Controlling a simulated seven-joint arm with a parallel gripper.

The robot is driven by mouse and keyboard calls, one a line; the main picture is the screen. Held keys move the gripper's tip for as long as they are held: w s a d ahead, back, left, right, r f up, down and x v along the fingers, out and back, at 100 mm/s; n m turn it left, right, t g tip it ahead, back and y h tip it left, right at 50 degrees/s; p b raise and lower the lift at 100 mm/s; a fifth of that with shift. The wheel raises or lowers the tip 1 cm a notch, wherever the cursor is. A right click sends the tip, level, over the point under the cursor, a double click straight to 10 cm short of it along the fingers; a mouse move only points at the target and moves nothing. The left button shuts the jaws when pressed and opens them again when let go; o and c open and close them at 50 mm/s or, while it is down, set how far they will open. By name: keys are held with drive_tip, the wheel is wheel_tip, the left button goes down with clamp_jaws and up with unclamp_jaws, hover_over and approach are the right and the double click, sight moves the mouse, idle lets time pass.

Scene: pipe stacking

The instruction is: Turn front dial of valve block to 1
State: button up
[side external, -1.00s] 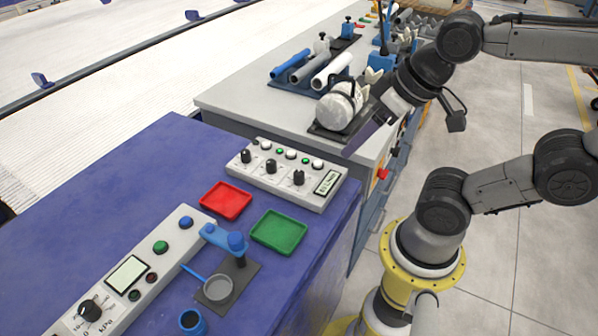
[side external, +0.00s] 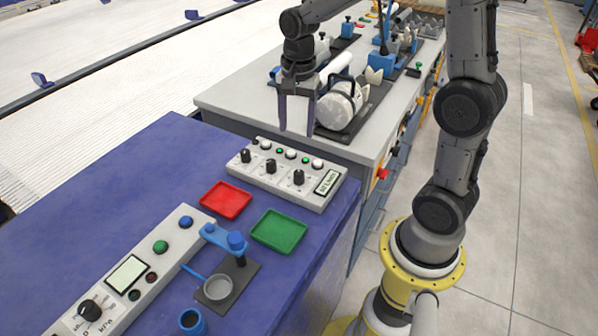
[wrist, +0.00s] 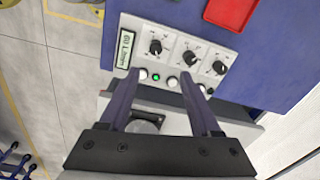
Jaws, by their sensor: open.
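The valve block appears to be the white control box (side external: 287,190) at the back of the blue table, with three black dials in a row. Those dials are the left (side external: 246,156), middle (side external: 270,166) and right (side external: 299,177); I cannot tell which is called front. A small display (side external: 326,182) sits at its right end. In the wrist view the box (wrist: 172,62) lies just beyond my fingertips, its display (wrist: 127,47) at left. The dial numbers are too small to read. My gripper (side external: 297,132) is open and empty, pointing down above the box's rear side, apart from the dials.
Red (side external: 226,200) and green (side external: 279,232) trays lie in front of the box. A blue-armed fixture (side external: 237,243) and a gauge panel (side external: 128,272) stand further forward. Behind, a grey bench (side external: 235,98) carries a large white pipe piece (side external: 338,106) and several smaller pipes.

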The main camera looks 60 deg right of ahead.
sight(299, 172)
drive_tip(key=f, duration=1.5)
drive_tip(key=shift+s+d+f, duration=0.1)
drive_tip(key=shift+s+d, duration=0.05)
drive_tip(key=shift+d, duration=0.2)
clamp_jaws()
